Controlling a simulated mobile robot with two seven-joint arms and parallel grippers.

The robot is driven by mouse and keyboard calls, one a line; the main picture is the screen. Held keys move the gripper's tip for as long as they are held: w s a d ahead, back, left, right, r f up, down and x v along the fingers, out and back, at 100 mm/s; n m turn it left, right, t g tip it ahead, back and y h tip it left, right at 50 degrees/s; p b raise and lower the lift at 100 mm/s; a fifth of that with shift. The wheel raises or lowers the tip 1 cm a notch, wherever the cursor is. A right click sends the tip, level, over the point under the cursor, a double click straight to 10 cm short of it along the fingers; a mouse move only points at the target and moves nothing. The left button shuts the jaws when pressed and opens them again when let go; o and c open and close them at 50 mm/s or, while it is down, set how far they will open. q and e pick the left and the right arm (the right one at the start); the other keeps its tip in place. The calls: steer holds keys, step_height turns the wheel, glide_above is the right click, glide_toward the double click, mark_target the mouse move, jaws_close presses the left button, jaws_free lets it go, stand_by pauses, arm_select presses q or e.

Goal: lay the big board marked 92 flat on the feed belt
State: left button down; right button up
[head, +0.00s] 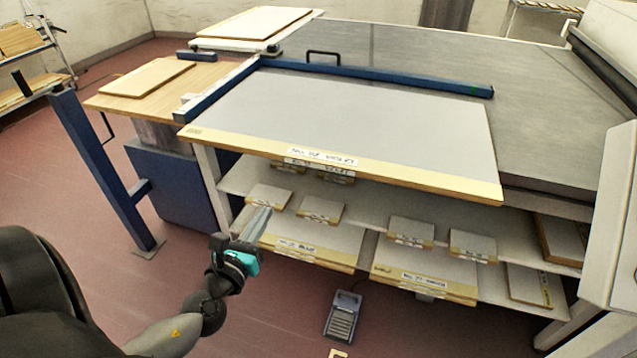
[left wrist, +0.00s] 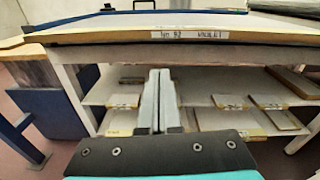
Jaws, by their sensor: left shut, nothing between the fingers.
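The big board marked 92 (head: 350,120) has a pale grey top and a yellowish front edge with a white label. It lies on the front of the table, inside the corner of a blue guide (head: 380,75), and its front edge sticks out over the shelves. Its label edge also shows in the left wrist view (left wrist: 110,38). The grey feed belt (head: 430,48) shows behind and right of it; the board hides what is beneath. My left gripper (head: 262,222) is shut and empty, below and in front of the board's edge, apart from it. My right gripper is out of view.
Shelves under the table hold several small boards (head: 320,209) and larger ones (head: 425,280). A wooden side table (head: 155,85) and a blue post (head: 95,165) stand at the left. A foot pedal (head: 342,318) lies on the floor. A white machine housing (head: 615,220) bounds the right.

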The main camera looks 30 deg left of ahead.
arm_select(q)
step_height(320, 180, up, 2)
steer(key=d+m, duration=0.1)
glide_toward(298, 162)
steer(key=shift+t+h, duration=0.3)
steer(key=shift+t, duration=0.1)
steer(key=x, duration=0.5)
steer(key=shift+a+f, duration=0.15)
steer(key=shift+f, duration=0.05)
steer(key=shift+x, duration=0.85)
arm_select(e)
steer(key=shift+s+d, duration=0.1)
